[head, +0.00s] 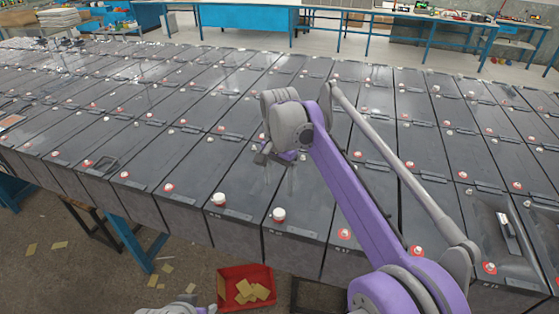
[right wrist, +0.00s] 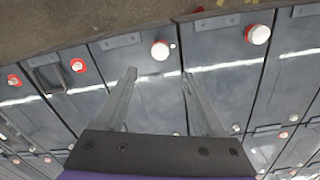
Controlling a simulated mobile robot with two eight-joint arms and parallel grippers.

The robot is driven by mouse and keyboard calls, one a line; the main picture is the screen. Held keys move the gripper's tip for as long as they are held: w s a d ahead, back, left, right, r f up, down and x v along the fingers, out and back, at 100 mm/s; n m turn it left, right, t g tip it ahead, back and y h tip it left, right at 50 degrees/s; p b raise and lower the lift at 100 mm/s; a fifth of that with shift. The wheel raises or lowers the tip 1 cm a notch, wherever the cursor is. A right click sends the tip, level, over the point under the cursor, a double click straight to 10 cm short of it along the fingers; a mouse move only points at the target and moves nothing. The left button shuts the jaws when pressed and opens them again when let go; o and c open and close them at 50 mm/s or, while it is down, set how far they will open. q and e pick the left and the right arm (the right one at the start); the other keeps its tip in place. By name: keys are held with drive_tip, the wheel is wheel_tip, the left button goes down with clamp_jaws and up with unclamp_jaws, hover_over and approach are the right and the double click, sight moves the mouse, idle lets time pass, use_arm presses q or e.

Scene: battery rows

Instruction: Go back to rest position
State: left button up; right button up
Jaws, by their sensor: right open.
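My right gripper (head: 279,184) hangs over the near part of the battery rows (head: 225,172), below the grey wrist of my purple arm. In the right wrist view its two fingers (right wrist: 159,73) are spread apart with nothing between them. My left gripper is out of view; only a piece of that arm shows at the bottom.
A red crate (head: 265,304) with yellow pieces stands on the floor below the near edge. Blue workbenches (head: 245,18) stand far back.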

drive_tip(key=s+d+f+n+t, duration=0.2)
drive_tip(key=s+d+n+t, duration=0.1)
drive_tip(key=s+d, duration=0.85)
drive_tip(key=s+d+f+n+t, duration=0.1)
drive_tip(key=s+d+f+n, duration=0.1)
drive_tip(key=s+f, duration=0.3)
drive_tip(key=s+d+f+n+t, duration=0.1)
drive_tip(key=s+d+f, duration=0.3)
drive_tip(key=s, duration=0.6)
wheel_tip(320, 180, down, 3)
drive_tip(key=shift+s+r+n+t, duration=0.2)
drive_tip(key=shift+n+t, duration=0.2)
